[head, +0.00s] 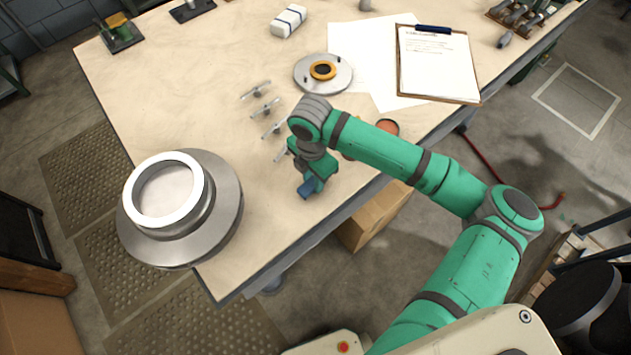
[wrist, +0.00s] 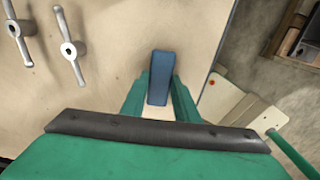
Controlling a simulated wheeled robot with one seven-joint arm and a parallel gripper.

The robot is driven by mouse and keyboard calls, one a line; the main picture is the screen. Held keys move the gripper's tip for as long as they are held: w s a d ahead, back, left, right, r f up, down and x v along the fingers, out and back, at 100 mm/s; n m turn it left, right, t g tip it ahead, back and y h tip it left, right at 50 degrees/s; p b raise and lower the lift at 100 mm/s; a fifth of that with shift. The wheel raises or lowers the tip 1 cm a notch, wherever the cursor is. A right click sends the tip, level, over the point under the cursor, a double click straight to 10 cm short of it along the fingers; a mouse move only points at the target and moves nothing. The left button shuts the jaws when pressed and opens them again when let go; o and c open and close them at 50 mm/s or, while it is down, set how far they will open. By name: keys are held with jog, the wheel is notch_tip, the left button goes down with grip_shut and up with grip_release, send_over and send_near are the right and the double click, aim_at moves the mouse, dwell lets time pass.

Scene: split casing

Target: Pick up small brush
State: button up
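A small blue block-shaped thing (wrist: 160,78) lies between the fingers of my gripper (wrist: 160,95) in the wrist view. It appears to be the small brush, though no bristles show. Both green fingers seem to touch its sides, so my gripper looks shut on it. In the head view my gripper (head: 314,182) points down over the front part of the table, and the blue end (head: 306,190) shows below the fingertips. I cannot tell whether it touches the table top.
Several metal T-handled bolts (head: 265,108) lie left of my gripper. A metal flange with an orange ring (head: 323,72) is behind it. A large round metal casing part (head: 222,215) stands at the left. A clipboard (head: 438,75) lies at the right. The table's front edge (head: 290,255) is close.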

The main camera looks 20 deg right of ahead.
aim_at(313, 182)
jog(key=shift+r, duration=0.15)
jog(key=shift+r, duration=0.2)
notch_tip(313, 182, up, 2)
jog(key=shift+r, duration=0.15)
jog(key=s+a+r, duration=0.2)
jog(key=s+r, duration=0.8)
jog(key=s, duration=0.3)
jog(key=shift+s+a, duration=0.35)
jog(key=shift+a, duration=0.05)
